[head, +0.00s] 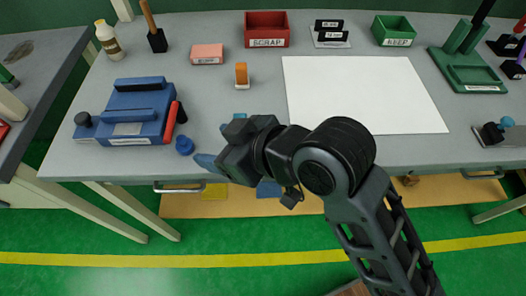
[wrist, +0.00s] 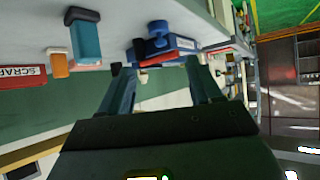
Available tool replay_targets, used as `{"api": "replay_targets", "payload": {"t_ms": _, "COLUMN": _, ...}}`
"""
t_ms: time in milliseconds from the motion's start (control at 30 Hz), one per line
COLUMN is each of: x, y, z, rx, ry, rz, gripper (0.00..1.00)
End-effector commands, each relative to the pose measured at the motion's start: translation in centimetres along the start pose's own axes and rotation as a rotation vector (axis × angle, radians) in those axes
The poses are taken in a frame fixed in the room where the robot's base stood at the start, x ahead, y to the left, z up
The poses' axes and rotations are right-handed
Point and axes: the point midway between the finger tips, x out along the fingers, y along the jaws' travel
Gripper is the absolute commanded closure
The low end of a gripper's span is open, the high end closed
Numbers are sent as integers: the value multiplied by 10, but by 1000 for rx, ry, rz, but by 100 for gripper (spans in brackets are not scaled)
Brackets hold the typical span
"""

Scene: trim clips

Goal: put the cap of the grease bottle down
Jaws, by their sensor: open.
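A pale bottle (head: 110,42) with a brown label stands upright at the bench's back left; its top looks pale, and I cannot tell whether a cap is on it. A small round blue piece (head: 184,145) lies on the bench beside the blue fixture; I cannot tell whether it is the cap. It also appears in the wrist view (wrist: 158,40), beyond the fingers. My gripper (head: 212,145) is open over the bench's front edge, right of the blue piece and apart from it. In the wrist view my gripper (wrist: 163,76) has nothing between its fingers.
The blue fixture (head: 128,108) has a red cylinder at its right side. An orange clip (head: 241,75) stands behind my gripper, and a teal piece (wrist: 86,43) is closer. A white sheet (head: 360,95) covers mid-bench. A red SCRAP bin (head: 266,42) and green KEEP bin (head: 398,42) stand behind.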

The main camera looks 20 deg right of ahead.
Motion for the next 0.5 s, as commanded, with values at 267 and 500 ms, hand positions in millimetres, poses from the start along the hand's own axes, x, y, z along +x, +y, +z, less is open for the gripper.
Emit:
{"api": "replay_targets", "payload": {"t_ms": 267, "x": -3, "y": 4, "z": 11, "rx": 12, "ry": 0, "rz": 18, "gripper": 36}}
{"api": "replay_targets", "payload": {"t_ms": 500, "x": -39, "y": 27, "z": 81, "rx": 93, "ry": 41, "rz": 163, "gripper": 36}}
